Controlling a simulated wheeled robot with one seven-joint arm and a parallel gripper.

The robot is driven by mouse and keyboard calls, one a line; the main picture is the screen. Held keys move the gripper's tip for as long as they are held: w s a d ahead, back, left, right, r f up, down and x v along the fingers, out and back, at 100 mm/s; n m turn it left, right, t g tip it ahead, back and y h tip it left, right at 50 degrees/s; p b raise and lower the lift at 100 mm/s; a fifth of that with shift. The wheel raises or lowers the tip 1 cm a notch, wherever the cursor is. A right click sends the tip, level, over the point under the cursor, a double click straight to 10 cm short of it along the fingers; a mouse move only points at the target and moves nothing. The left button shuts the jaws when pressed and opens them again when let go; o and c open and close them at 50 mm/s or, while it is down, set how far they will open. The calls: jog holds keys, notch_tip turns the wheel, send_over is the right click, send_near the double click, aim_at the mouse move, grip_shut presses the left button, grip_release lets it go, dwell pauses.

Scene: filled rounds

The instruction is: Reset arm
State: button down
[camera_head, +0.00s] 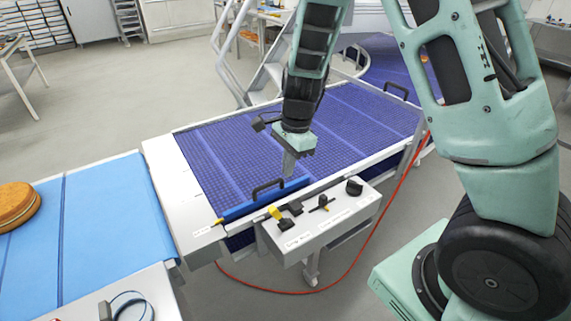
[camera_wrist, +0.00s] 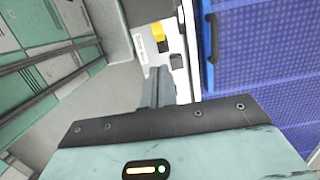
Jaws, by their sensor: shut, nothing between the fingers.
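My gripper (camera_head: 289,165) is shut and empty. In the head view it points down over the front edge of the purple mesh conveyor (camera_head: 340,122), near a black handle on the conveyor's blue front bar. In the wrist view the shut fingers (camera_wrist: 157,88) show at the middle, with the white control box and its yellow switch beyond them. I cannot tell how high the fingertips are above the conveyor edge.
A white control box (camera_head: 322,219) with several black and yellow knobs stands at the conveyor's front. A blue belt (camera_head: 110,225) bears a round brown thing (camera_head: 17,205) at the left. A red cable (camera_head: 345,275) lies on the floor. Metal stairs rise behind the conveyor.

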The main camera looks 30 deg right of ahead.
jog(key=s+a+r+n+b, duration=0.1)
jog(key=s+a+n+b, duration=0.4)
jog(key=s+a+n, duration=0.5)
jog(key=s+a+n+b, duration=0.2)
jog(key=s+n, duration=0.5)
jog(key=s+a+n+h+b, duration=0.1)
jog(key=s+a+n+b, duration=0.2)
jog(key=s+n, duration=0.4)
jog(key=shift+a+n, duration=0.3)
jog(key=shift+n, duration=0.3)
